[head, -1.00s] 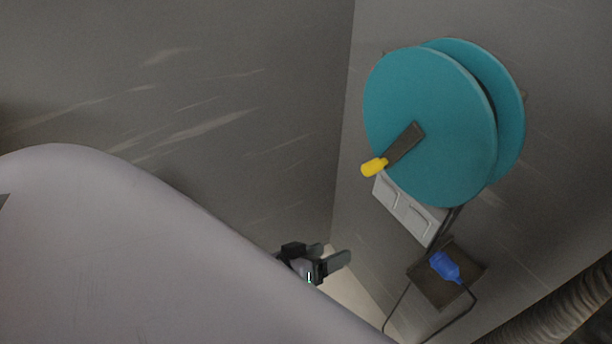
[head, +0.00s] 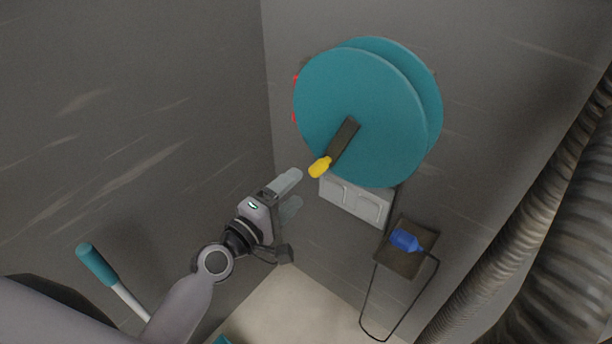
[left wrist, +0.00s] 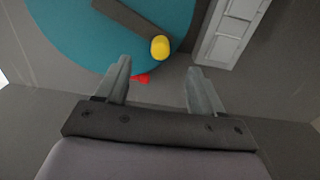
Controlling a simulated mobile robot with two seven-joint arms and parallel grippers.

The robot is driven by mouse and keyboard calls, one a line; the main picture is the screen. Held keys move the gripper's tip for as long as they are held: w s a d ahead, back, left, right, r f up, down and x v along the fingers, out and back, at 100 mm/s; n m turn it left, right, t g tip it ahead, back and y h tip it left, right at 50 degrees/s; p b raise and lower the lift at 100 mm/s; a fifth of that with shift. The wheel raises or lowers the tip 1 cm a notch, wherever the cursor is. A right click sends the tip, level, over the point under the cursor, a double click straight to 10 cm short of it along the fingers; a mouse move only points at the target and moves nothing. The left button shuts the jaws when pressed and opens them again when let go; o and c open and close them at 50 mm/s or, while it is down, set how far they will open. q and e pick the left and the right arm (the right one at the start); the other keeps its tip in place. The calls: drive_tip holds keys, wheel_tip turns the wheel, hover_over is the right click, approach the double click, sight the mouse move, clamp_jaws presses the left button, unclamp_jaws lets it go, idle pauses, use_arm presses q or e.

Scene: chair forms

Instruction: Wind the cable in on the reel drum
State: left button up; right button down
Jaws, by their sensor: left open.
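The teal reel drum (head: 362,110) is mounted on the right wall in the head view. Its dark crank arm (head: 344,143) slants down and left to a yellow handle (head: 320,167). My left gripper (head: 292,192) is open and empty, just left of and below the handle. In the left wrist view the yellow handle (left wrist: 160,47) lies ahead of the gap between the open fingertips (left wrist: 160,68), apart from them. A black cable (head: 366,318) hangs in a loop below the drum, by a blue plug (head: 405,240) on a dark plate. My right gripper is not in view.
A pale panel (head: 355,200) sits on the wall below the drum. Ribbed hoses (head: 560,190) run down the right side. A teal-handled rod (head: 98,265) stands at lower left. A red part (left wrist: 141,78) shows behind the drum's edge.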

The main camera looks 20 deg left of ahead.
sight(313, 174)
use_arm(q)
drive_tip(key=b+x, duration=0.1)
drive_tip(key=x, duration=0.8)
drive_tip(key=shift+f, duration=0.1)
drive_tip(key=c, duration=1)
drive_tip(key=o, duration=0.4)
drive_tip(key=shift+o, duration=0.2)
